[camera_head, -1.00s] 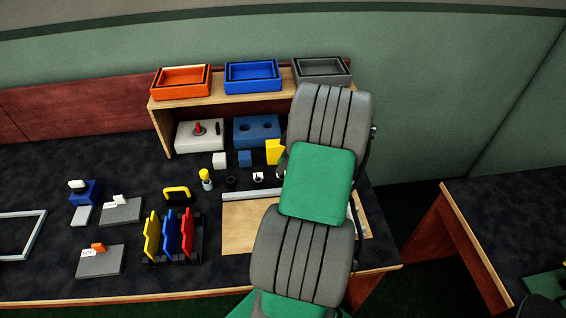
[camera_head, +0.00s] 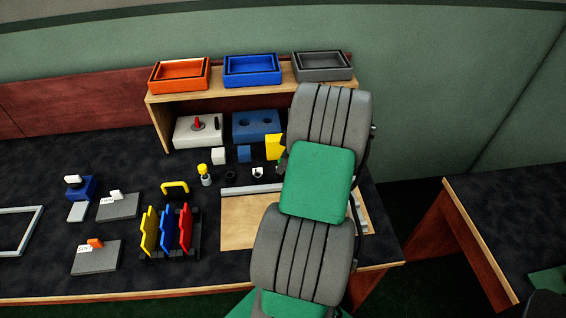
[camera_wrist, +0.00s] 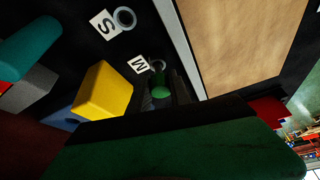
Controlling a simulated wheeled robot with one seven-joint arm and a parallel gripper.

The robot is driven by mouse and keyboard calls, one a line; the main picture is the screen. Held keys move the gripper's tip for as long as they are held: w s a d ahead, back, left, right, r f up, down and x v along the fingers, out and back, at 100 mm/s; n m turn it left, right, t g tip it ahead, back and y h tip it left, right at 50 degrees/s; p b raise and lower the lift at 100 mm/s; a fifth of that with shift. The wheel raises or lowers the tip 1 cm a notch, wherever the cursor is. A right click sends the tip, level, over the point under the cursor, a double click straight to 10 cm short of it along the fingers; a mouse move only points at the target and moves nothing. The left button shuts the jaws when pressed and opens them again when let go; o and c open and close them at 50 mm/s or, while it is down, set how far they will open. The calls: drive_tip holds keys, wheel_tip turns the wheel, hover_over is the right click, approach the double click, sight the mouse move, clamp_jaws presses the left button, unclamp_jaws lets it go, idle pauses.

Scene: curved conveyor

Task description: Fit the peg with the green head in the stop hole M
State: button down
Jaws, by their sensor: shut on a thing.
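The peg's green head (camera_wrist: 161,91) shows in the wrist view, between the dark fingers of my gripper (camera_wrist: 170,92), which is shut on it. The peg's lower part is hidden. The pale ring of stop hole M (camera_wrist: 157,65) lies just beyond the head, beside the white card marked M (camera_wrist: 139,64). I cannot tell whether the peg's tip is over or inside the ring.
The stop ring S (camera_wrist: 124,18) lies beside its card. A yellow block (camera_wrist: 103,90) stands close to the gripper; it also shows in the head view (camera_head: 274,147). A light board (camera_head: 240,222) edged by a grey rail (camera_head: 250,189) lies nearby. A yellow-topped peg (camera_head: 204,171) stands to the left.

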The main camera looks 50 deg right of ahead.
drive_tip(key=shift+f, duration=0.15)
drive_tip(key=c, duration=1.1)
unclamp_jaws()
